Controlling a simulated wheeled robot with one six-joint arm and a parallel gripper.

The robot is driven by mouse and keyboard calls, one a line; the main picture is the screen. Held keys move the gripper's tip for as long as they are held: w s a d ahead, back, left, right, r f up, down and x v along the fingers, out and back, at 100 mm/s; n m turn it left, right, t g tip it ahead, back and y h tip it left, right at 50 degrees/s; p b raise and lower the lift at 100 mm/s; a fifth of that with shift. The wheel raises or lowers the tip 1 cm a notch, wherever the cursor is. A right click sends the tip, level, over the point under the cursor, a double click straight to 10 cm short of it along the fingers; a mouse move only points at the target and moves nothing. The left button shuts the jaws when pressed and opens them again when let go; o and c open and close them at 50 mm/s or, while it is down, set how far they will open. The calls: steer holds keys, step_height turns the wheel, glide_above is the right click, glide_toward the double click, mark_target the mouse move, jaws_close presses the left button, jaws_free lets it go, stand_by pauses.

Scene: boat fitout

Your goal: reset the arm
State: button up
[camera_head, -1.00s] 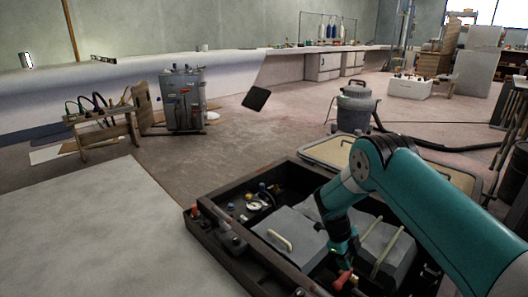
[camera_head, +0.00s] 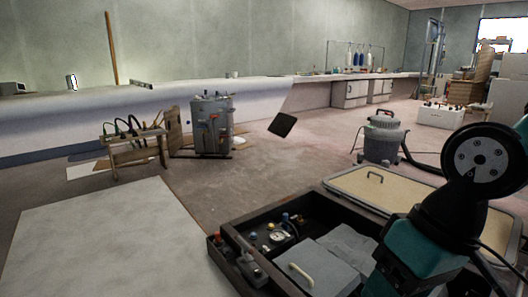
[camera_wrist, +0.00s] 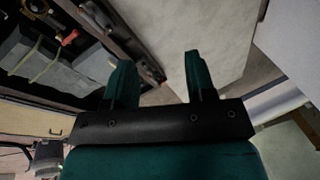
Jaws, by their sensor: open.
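My gripper (camera_wrist: 160,82) shows in the wrist view with its two green fingers spread wide apart and nothing between them. Beyond the fingers lie the edge of a dark open box and a pale floor panel. In the head view my arm is folded up at the right, and the gripper's fingers cannot be made out there. The dark box (camera_head: 228,252) stands below and to the left of the arm. It holds a grey block with a pale handle (camera_head: 301,274) and several small fittings.
A framed tan lid (camera_head: 400,200) lies behind the box. A grey vacuum canister (camera_head: 382,140) with a hose stands further back. A grey tank unit (camera_head: 212,125) and a wooden rack (camera_head: 135,150) stand at the left. A pale panel (camera_head: 95,240) lies at the front left; the middle floor is clear.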

steer(key=s+r+n+p, duration=0.1)
steer(key=r+p, duration=1.8)
steer(key=s+r+n+p, duration=0.1)
steer(key=s+r+p, duration=0.1)
steer(key=r+p, duration=1.7)
steer(key=shift+s+a+r+y, duration=0.3)
steer(key=shift+r, duration=0.1)
steer(key=shift+c, duration=0.3)
